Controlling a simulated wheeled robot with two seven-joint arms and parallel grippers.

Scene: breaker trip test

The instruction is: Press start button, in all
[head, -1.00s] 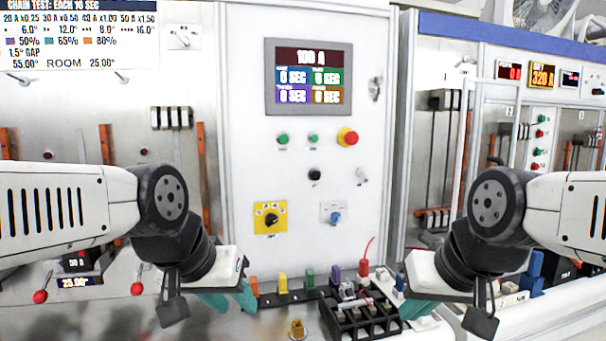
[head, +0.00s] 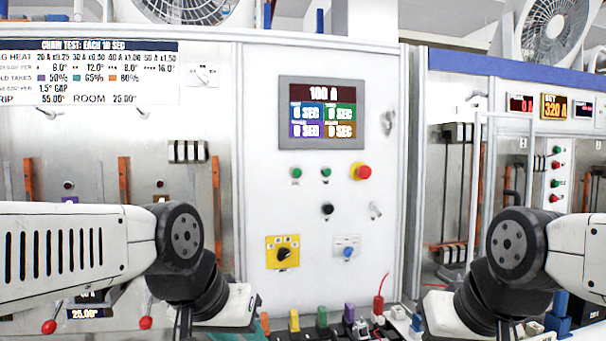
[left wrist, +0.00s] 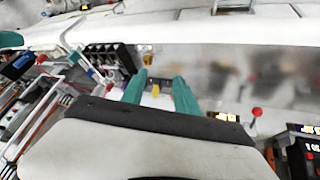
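Two green buttons, one on the left (head: 296,172) and one on the right (head: 326,172), sit on the white cabinet front below the screen (head: 321,113); their labels are too small to read. A red mushroom button (head: 362,172) on a yellow ring is to their right.
A black knob (head: 327,209), a yellow-plated selector (head: 283,252) and a blue knob (head: 347,252) are lower on the cabinet. Coloured terminals and a red plug (head: 378,306) line the bench below. The space before the buttons is clear.

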